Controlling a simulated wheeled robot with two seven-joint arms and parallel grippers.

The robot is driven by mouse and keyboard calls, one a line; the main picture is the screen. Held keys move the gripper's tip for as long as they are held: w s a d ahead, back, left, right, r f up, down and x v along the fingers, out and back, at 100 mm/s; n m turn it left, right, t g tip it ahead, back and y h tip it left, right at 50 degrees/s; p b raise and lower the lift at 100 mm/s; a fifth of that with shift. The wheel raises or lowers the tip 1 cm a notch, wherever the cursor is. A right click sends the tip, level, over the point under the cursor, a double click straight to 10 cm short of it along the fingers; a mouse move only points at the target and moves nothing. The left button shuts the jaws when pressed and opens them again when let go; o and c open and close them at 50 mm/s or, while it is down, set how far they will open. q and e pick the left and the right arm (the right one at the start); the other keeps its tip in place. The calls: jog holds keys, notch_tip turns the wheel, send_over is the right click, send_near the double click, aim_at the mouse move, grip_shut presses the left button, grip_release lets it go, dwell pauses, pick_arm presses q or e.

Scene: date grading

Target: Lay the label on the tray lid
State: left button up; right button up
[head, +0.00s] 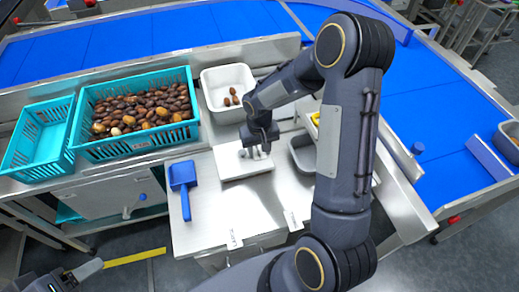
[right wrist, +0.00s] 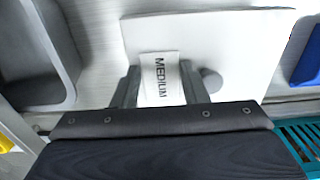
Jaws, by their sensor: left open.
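The white tray lid (head: 232,170) lies flat on the steel bench, and its pale surface with a round grey knob (right wrist: 212,80) fills much of the right wrist view. A white label reading MEDIUM (right wrist: 160,78) is between the two fingers of my right gripper (right wrist: 160,88), over the lid. The fingers stand about the label's width apart; whether they press on its edges, and whether it touches the lid, I cannot tell. In the head view my right gripper (head: 257,150) is low over the lid. My left gripper (head: 82,272) is open and empty at the lower left, away from the bench.
Two other labels (head: 234,240) (head: 292,220) are near the bench's front edge. A blue scoop (head: 183,180) lies left of the lid. A teal crate of dates (head: 140,145), an empty teal crate (head: 40,140), a white tub (head: 225,80) and a grey tray (head: 300,155) surround the work area.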

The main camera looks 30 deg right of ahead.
aim_at(259, 155)
jog(key=shift+s+f, duration=0.1)
jog(key=shift+r+p, duration=0.3)
jog(key=shift+p, duration=0.2)
jog(key=shift+r, duration=0.35)
notch_tip(259, 155, up, 11)
jog(key=s+a+r+t+y, duration=0.2)
jog(key=s+a+r, duration=0.1)
jog(key=s, duration=0.7)
jog(key=s+a+r+n+t+y, duration=0.1)
jog(key=s+a+r+t, duration=0.2)
jog(key=s, duration=0.8)
notch_tip(259, 155, up, 2)
jog(key=shift+a+r+t+y+b, duration=0.1)
jog(key=shift+a+t+y+b, duration=0.2)
jog(key=shift+a+y, duration=0.15)
